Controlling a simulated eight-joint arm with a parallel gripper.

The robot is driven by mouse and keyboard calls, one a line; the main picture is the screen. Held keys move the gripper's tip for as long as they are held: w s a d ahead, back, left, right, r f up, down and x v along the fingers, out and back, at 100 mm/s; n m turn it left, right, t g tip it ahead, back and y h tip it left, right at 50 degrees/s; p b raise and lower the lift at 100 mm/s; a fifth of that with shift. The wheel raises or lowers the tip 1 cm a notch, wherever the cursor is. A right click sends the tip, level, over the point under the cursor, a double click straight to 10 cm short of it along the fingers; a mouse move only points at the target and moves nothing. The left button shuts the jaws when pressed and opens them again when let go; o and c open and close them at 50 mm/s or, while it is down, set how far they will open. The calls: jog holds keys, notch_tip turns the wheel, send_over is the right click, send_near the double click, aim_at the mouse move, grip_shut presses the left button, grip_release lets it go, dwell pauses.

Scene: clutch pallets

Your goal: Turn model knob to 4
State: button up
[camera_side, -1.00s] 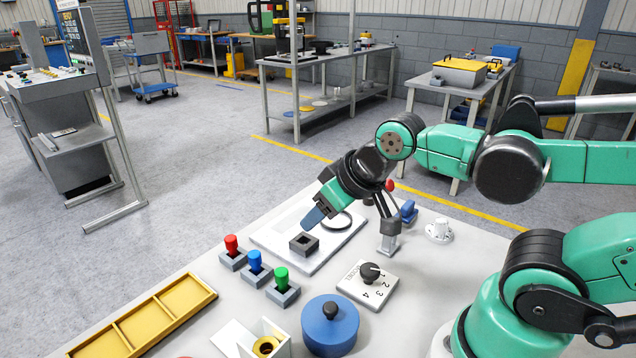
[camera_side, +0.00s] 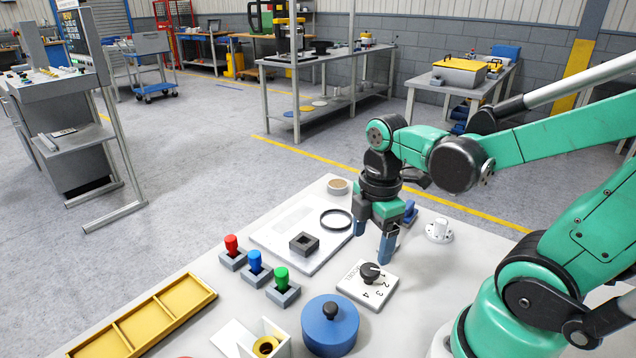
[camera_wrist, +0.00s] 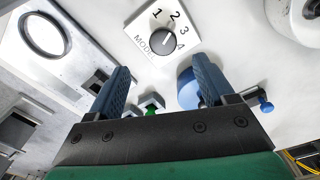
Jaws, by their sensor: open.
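The model knob (camera_side: 371,272) is a black round knob on a white square plate (camera_side: 350,287) marked MODEL and 1 to 4. In the wrist view the knob (camera_wrist: 163,40) and all four digits show, near the top centre. A small pale mark shows on the knob, but I cannot tell for sure which digit it points to. My gripper (camera_side: 373,243) points down with its blue fingers spread and empty. It is above and behind the knob, apart from it. In the wrist view my gripper (camera_wrist: 160,72) has its two fingers below the plate, with clear space between them.
A blue round lidded pot (camera_side: 330,328) stands in front of the plate. Red, blue and green pegs (camera_side: 255,263) in grey blocks are at left. A white board (camera_side: 272,243) bears a dark square socket (camera_side: 304,244) and a black ring (camera_side: 336,219). A white fitting (camera_side: 439,231) stands at right.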

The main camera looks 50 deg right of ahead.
aim_at(370, 268)
jog(key=shift+s+d+f+n, duration=0.1)
jog(key=shift+s+f+n, duration=0.05)
jog(key=shift+f+n, duration=0.2)
jog(key=shift+f, duration=2.55)
grip_shut()
